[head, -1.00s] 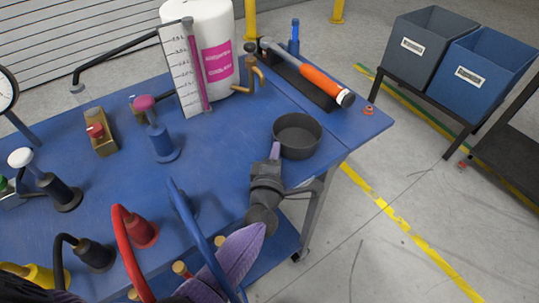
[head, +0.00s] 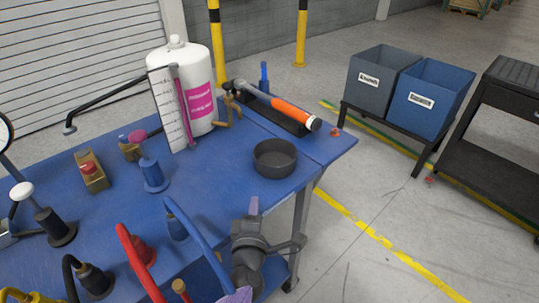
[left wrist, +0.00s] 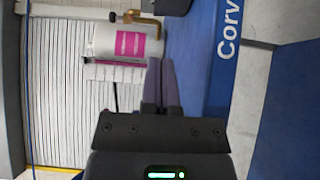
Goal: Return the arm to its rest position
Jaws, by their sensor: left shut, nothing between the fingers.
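My left gripper (head: 254,206) is at the front edge of the blue workbench (head: 215,190), below the dark round bowl (head: 275,158) in the head view, and apart from it. Its purple-grey fingers are together with nothing between them. The left wrist view shows the same shut fingers (left wrist: 162,84) pointing toward the bench and a white tank (left wrist: 128,42) with a pink label.
On the bench stand the white tank (head: 185,85), an orange-handled tool (head: 296,113), a blue valve with a pink knob (head: 152,172) and curved red and blue handles near the front. Two bins (head: 430,98) stand at right.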

